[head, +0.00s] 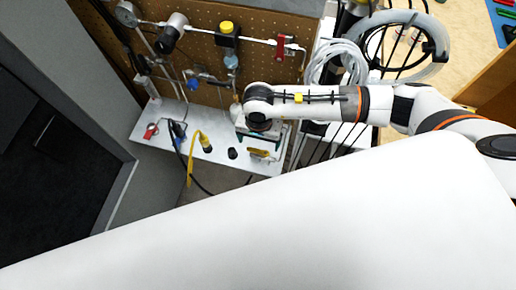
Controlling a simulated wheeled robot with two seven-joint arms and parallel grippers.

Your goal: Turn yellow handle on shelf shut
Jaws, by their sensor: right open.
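The yellow handle (262,153) lies low at the right end of the white shelf (218,151), small in the head view. My right gripper (259,139) points down just above and behind it, with its fingers apart and nothing seen between them. Whether a finger touches the handle I cannot tell. The wrist hides what is directly beneath it. My left gripper is not in view.
On the shelf a yellow cable (190,157), a yellow-topped black connector (206,143), a black cap (232,153) and a red clip (151,131) stand left of the handle. A pegboard (262,62) with pipes and valves rises behind. Coiled tubing (336,62) hangs right.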

